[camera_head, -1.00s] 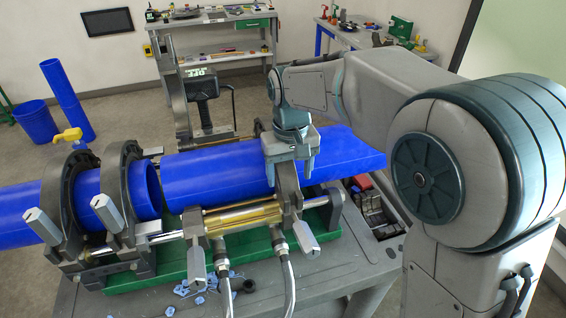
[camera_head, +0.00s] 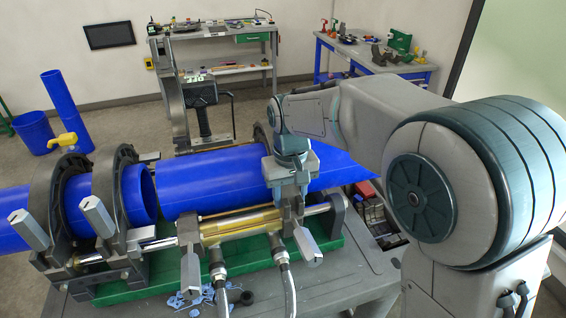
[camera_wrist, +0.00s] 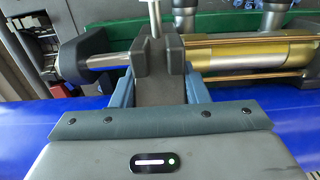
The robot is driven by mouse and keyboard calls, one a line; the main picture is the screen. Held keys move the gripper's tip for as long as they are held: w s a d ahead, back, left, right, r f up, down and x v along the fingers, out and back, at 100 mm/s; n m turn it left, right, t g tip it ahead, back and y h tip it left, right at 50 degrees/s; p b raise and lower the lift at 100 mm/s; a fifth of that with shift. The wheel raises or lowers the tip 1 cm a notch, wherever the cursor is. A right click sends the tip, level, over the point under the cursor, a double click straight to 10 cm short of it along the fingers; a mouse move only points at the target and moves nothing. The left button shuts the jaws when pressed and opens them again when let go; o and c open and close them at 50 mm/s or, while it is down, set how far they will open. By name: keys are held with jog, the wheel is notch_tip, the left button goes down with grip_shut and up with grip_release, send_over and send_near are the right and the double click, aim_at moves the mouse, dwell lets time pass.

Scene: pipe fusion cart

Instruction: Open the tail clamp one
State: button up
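A dark grey clamp (camera_head: 262,137) sits around the right blue pipe (camera_head: 205,181), mostly hidden behind my gripper (camera_head: 290,194). Its grey handle (camera_head: 308,247) points toward the front. In the wrist view, the clamp's forked end (camera_wrist: 158,60) with its bolt (camera_wrist: 155,18) lies between the two blue-grey fingers of my gripper (camera_wrist: 160,92). The fingers are apart, one on each side of the clamp; I cannot tell whether they touch it. Two more clamps (camera_head: 107,185) (camera_head: 45,205) with grey handles stand around the left pipe.
A gold cylinder (camera_head: 238,227) with hoses lies beside my gripper, on the green cart base (camera_head: 150,279). Blue shavings (camera_head: 178,300) lie on the grey cart top. Benches stand at the back.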

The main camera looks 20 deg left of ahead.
jog(key=shift+w+a+r+p, duration=0.1)
jog(key=shift+w+r+p, duration=0.05)
jog(key=shift+r+p, duration=0.65)
jog(key=shift+w+a+r+p, duration=0.15)
jog(key=shift+r+p, duration=0.45)
jog(key=shift+r, duration=0.3)
jog(key=shift+w+a+r+p, duration=0.1)
jog(key=shift+w+r+p, duration=0.05)
jog(key=shift+r+p, duration=0.65)
jog(key=shift+r, duration=0.1)
jog(key=shift+w+r+p, duration=0.15)
jog(key=shift+r+p, duration=0.35)
jog(key=shift+r, duration=0.05)
jog(key=shift+w+a+r+p, duration=0.15)
jog(key=shift+w+r+p, duration=0.05)
jog(key=shift+r+p, duration=0.45)
jog(key=shift+w+a+r+p, duration=0.1)
jog(key=shift+w+r+p, duration=0.05)
jog(key=shift+r+p, duration=0.4)
jog(key=shift+w+a+r+p, duration=0.2)
jog(key=shift+w+r+p, duration=0.05)
jog(key=shift+r+p, duration=0.2)
jog(key=shift+r, duration=0.1)
